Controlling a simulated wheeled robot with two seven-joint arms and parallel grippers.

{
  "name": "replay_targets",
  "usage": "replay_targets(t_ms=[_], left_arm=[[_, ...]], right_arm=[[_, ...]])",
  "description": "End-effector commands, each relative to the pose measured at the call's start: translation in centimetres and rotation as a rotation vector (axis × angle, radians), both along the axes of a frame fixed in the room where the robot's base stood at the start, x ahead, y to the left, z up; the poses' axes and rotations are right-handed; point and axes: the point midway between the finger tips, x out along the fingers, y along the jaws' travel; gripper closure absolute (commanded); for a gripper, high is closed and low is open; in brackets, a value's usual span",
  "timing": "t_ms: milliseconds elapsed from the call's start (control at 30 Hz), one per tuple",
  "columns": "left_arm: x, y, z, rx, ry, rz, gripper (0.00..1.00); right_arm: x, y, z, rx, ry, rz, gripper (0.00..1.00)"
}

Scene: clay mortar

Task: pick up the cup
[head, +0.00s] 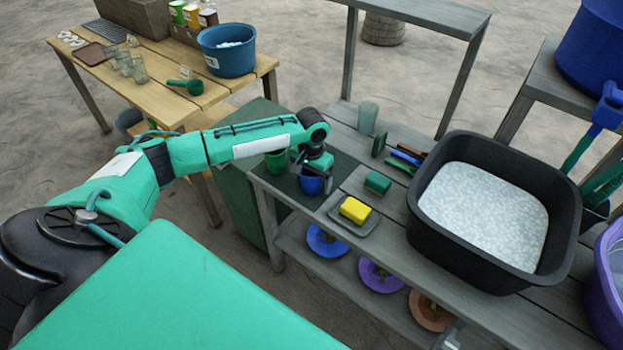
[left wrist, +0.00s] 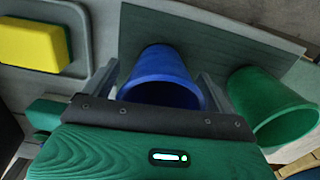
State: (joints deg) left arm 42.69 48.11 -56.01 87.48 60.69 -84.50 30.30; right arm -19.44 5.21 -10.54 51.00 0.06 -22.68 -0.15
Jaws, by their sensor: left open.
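A blue cup (head: 311,185) stands on a dark green mat (head: 338,172) at the left end of the grey bench. My left gripper (head: 318,174) is directly over it, and hides part of it. In the left wrist view the blue cup (left wrist: 161,78) shows between the two open fingers (left wrist: 160,88), one on each side. The gripper body hides the near part of the cup. I cannot tell whether the fingers touch it. A green cup (head: 276,161) stands just left of the blue one; it also shows in the left wrist view (left wrist: 268,104).
A yellow sponge (head: 355,210) on a grey tray (head: 341,221) and a green block (head: 377,183) lie right of the cups. A large black tub (head: 428,218) stands farther right. A clear tumbler (head: 368,117) stands behind.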

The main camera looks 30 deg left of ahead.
Motion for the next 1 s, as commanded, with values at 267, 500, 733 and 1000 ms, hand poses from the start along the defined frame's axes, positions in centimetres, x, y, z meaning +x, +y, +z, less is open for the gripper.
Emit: replay_targets(t_ms=[267,500,733,1000], left_arm=[[0.0,0.0,0.0,0.0,0.0,0.0,0.41],[0.0,0.0,0.1,0.0,-0.001,0.0,0.61],[0.1,0.0,0.5,0.0,-0.002,0.0,0.61],[0.1,0.0,4.4,-0.001,-0.005,0.001,0.61]], right_arm=[[-0.1,0.0,-0.1,-0.001,0.004,0.0,0.64],[-0.1,0.0,0.0,0.0,0.002,0.0,0.64],[0.0,0.1,0.1,0.001,0.0,0.0,0.64],[-0.1,0.1,0.0,0.001,0.001,0.0,0.64]])
